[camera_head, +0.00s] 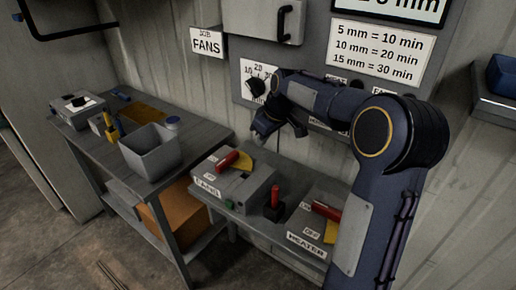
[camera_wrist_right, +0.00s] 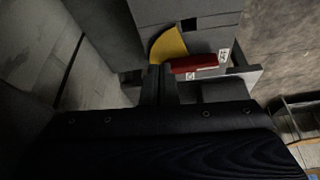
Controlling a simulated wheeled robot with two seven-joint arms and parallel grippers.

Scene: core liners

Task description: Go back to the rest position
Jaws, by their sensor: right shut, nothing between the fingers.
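My right arm (camera_head: 385,190) reaches in from the right in the head view and bends back toward the wall. My right gripper (camera_head: 266,132) is shut and empty, in front of the wall just below a dial (camera_head: 256,88) and above the fans switch box (camera_head: 232,190). In the right wrist view the closed fingers (camera_wrist_right: 160,85) show at the middle, with a red lever (camera_wrist_right: 197,64) and a yellow plate (camera_wrist_right: 168,45) beyond them. I cannot tell whether the fingers touch anything. My left gripper is not in view.
The heater switch box (camera_head: 318,225) with a red lever stands partly behind my arm. A small red-handled device (camera_head: 274,205) sits between the boxes. A grey bin (camera_head: 150,150) stands on the left bench (camera_head: 190,162). Wall signs (camera_head: 384,48) hang behind.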

